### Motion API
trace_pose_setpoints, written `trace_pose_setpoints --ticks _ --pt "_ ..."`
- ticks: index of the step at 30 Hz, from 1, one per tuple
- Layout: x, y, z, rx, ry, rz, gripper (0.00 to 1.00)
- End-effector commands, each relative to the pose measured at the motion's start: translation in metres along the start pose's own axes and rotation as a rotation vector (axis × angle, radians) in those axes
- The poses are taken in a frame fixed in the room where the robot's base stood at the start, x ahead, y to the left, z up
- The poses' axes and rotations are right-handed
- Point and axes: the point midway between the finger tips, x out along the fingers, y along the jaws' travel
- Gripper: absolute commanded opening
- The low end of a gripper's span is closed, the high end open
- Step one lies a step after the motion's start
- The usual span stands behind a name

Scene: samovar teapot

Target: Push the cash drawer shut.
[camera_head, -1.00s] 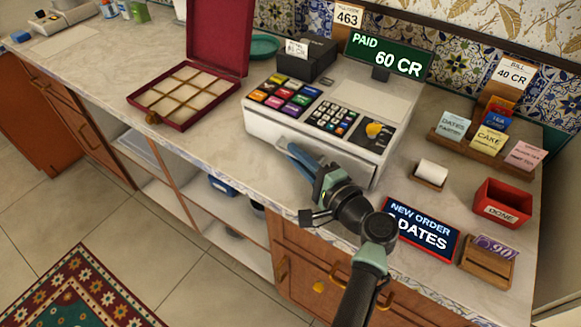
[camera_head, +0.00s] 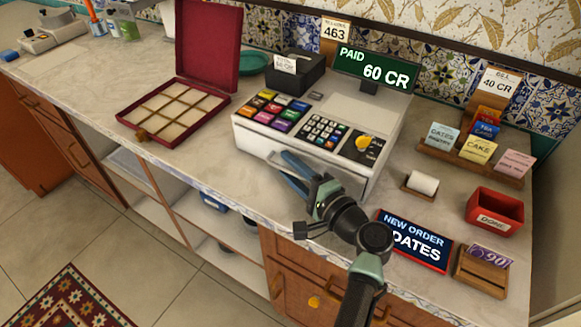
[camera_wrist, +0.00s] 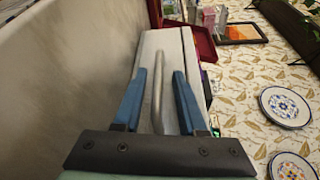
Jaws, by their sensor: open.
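The white cash register (camera_head: 310,140) stands on the counter in the head view. Its cash drawer (camera_head: 345,182) is the pale lower front, partly covered by my gripper; no clearly pulled-out drawer shows, but I cannot tell whether it is fully shut. My gripper (camera_head: 283,168) is in front of the register, its two blue fingers apart and pointing at the drawer front. In the wrist view, my open gripper (camera_wrist: 160,72) has the grey bar handle (camera_wrist: 157,88) showing between its fingers, in front of the pale drawer front (camera_wrist: 172,55). I cannot tell whether the fingers touch anything.
An open red box (camera_head: 172,108) stands left of the register. A "NEW ORDER" sign (camera_head: 413,240), a paper roll (camera_head: 424,183) and a red "DONE" tray (camera_head: 495,207) are to the right. The counter's front edge runs below my gripper.

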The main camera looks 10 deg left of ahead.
Motion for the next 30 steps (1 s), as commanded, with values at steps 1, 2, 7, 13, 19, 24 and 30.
trace_pose_setpoints --ticks 1,2,7,13,19,24,30 --pt "0.000 -0.001 0.000 -0.001 -0.001 -0.001 0.42" --pt "0.000 0.000 0.000 0.000 -0.001 -0.001 0.42" --pt "-0.009 0.000 0.000 0.001 0.000 0.000 0.42" --pt "-0.048 0.001 -0.001 0.001 0.003 0.000 0.42" --pt "-0.092 0.001 -0.001 0.001 0.004 0.000 0.42" --pt "-0.118 0.000 -0.001 0.001 0.003 -0.001 0.42" --pt "-0.130 0.000 0.000 0.000 0.001 -0.001 0.42"
